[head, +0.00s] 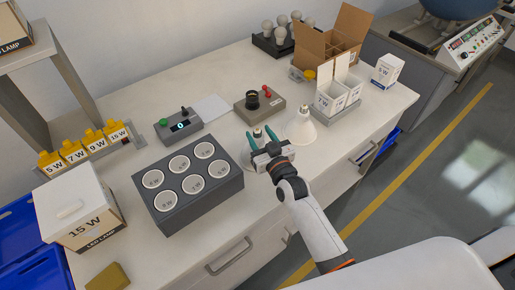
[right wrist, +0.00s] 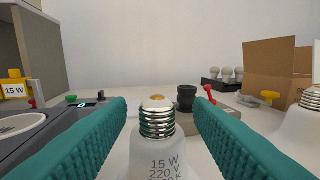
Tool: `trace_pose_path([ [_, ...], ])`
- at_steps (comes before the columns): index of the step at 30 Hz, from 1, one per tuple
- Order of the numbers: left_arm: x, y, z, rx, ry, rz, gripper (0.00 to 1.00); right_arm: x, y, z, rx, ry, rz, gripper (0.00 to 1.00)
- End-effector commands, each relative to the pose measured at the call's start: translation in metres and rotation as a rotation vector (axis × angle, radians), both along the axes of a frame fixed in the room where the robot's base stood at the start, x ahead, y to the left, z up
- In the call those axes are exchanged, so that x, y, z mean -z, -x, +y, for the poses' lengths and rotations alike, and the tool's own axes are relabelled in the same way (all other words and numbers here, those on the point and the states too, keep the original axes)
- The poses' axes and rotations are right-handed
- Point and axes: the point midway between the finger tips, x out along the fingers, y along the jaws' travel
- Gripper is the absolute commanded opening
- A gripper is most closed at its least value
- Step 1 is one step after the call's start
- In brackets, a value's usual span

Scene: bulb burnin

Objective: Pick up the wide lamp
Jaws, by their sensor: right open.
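My right gripper (head: 259,136) is open, its two green fingers on either side of a white lamp with a metal screw cap (head: 257,132). In the right wrist view this lamp (right wrist: 159,150) stands cap up between the fingers, marked 15 W 220 V, with a gap to each finger. Its lower part is mostly hidden by the gripper in the head view. A second white lamp (head: 299,128), cone-shaped and wide at its base, stands cap up just right of the gripper; part of it shows in the right wrist view (right wrist: 303,125). My left gripper is out of view.
A grey block with round sockets (head: 165,218) stands left of the gripper. White boxes (head: 325,107) and an open carton (head: 309,42) are at the back right. The table's front edge is near.

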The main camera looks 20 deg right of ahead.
Motion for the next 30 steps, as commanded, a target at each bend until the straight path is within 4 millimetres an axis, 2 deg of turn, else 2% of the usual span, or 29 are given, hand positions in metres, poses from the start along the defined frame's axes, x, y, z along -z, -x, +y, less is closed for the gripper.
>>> trace_pose_path([
  [3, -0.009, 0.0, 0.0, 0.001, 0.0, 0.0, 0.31, -0.006, -0.02, 0.005, -0.001, 0.001, -0.003, 0.47],
  [6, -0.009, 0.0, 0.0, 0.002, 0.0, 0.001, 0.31, -0.003, -0.032, 0.006, -0.001, 0.001, -0.001, 0.47],
  [15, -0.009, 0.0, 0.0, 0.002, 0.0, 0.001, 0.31, -0.002, -0.039, 0.006, 0.0, 0.0, -0.001, 0.47],
  [17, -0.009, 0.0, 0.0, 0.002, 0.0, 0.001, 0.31, -0.002, -0.039, 0.006, 0.0, 0.0, -0.001, 0.4],
  [24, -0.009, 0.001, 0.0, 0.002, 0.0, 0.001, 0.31, -0.002, -0.039, 0.006, 0.0, 0.001, 0.0, 0.01],
  [30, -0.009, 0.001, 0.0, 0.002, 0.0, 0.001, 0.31, -0.003, -0.039, 0.006, 0.0, 0.001, -0.002, 0.0],
])
